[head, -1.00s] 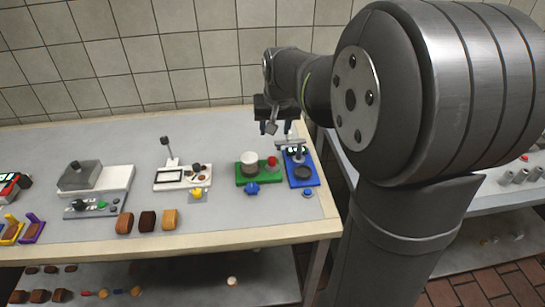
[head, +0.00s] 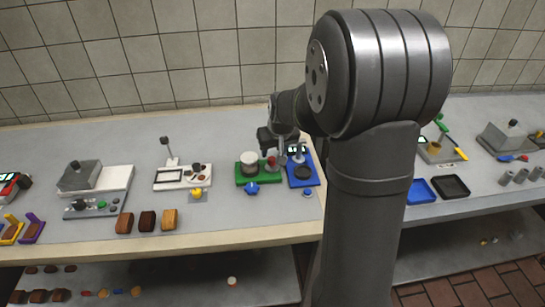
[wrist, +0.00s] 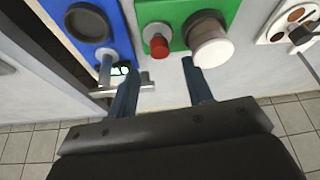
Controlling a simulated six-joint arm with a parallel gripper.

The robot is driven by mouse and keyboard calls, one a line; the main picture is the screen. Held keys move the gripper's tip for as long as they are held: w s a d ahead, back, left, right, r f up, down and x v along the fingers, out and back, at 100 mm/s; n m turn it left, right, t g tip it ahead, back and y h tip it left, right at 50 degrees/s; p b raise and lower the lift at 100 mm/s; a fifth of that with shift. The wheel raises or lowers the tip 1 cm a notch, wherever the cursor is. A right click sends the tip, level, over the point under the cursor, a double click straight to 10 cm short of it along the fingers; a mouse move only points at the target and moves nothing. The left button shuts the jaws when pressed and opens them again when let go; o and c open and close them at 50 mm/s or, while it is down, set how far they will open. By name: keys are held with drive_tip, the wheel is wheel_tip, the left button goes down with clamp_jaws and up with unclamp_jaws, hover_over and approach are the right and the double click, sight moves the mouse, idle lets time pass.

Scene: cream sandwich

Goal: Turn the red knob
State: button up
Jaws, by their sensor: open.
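The red knob (head: 271,162) stands at the right end of the green board (head: 246,180), right of a white-topped round container (head: 249,159). In the wrist view the red knob (wrist: 158,46) points towards my gripper, with the white-topped container (wrist: 212,48) close to its right. My gripper (wrist: 160,67) is open and empty. Its two blue-grey fingers are spread, and the knob shows just ahead of and between their tips. I cannot tell the exact depth gap. In the head view my gripper (head: 276,146) hangs over the knob's end of the board and partly hides that area.
A blue board (head: 303,182) with a dark round plate and a metal lever stands right of the green board. In the wrist view the lever's metal bar (wrist: 122,90) is close to my left finger. A white board (head: 183,177) stands further left.

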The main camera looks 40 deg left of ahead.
sight(272, 159)
drive_tip(key=shift+x, duration=2.8)
drive_tip(key=shift+c, duration=0.3)
drive_tip(key=c, duration=0.9)
